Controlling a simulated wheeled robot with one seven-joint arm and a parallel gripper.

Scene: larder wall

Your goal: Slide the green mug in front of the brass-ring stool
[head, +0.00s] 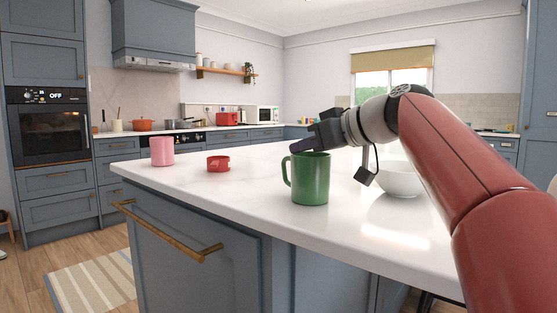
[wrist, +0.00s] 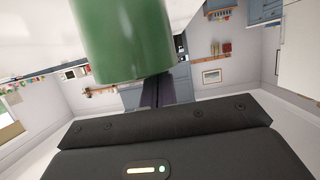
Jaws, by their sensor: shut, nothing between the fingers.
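The green mug (head: 311,181) stands upright on the white island top, with its handle to the left. It also shows large and close in the wrist view (wrist: 122,40). My gripper (head: 300,146) is shut and empty, at about the height of the mug's rim and seemingly just behind it. Its closed fingers show in the wrist view (wrist: 167,92) beside the mug. I cannot tell whether they touch it. No brass-ring stool can be made out; only a thin dark piece (head: 425,302) shows below the counter's right edge, and I cannot tell what it is.
On the island top (head: 235,193), a pink mug (head: 162,151) and a small red cup-like piece (head: 218,164) stand to the left. A white bowl (head: 398,181) stands right of the green mug, close to my arm. The counter in front of the mug is clear to its edge.

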